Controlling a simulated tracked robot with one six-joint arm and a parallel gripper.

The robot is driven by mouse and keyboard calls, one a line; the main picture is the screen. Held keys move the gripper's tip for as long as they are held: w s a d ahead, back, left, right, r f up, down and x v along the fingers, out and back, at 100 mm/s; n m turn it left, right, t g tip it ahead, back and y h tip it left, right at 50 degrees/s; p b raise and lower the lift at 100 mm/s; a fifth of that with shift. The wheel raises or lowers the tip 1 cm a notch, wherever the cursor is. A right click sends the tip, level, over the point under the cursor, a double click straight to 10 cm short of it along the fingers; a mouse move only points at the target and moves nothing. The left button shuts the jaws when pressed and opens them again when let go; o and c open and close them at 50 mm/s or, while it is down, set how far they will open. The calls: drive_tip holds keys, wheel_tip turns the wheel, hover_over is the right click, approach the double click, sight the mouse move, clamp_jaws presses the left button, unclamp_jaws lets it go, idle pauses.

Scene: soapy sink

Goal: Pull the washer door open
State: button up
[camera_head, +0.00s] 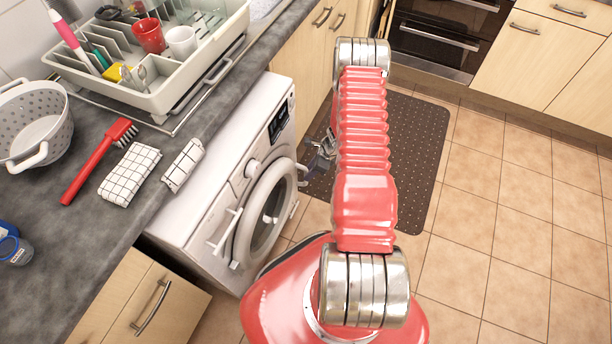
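The white washer (195,226) stands under the counter at the middle left, with its front facing right. Its round door (240,236) has a pale ring and a darker centre and looks closed against the front. A pale bar handle (224,232) stands out at the door's left side. My gripper (306,172) is at the door's far right side, close to its rim. I cannot tell whether it touches the door. My red arm hides part of the gripper, and its fingers are too small to read as open or shut.
The grey counter (130,215) above the washer carries a dish rack (160,100), a colander (32,125), a red brush (100,160) and checked cloths (130,174). A dark dotted mat (420,135) lies on the tiled floor. The floor at right is clear. An oven (440,35) stands at the back.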

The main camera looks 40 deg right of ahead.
drive_tip(key=shift+x, duration=2.45)
drive_tip(key=shift+c, duration=0.2)
clamp_jaws()
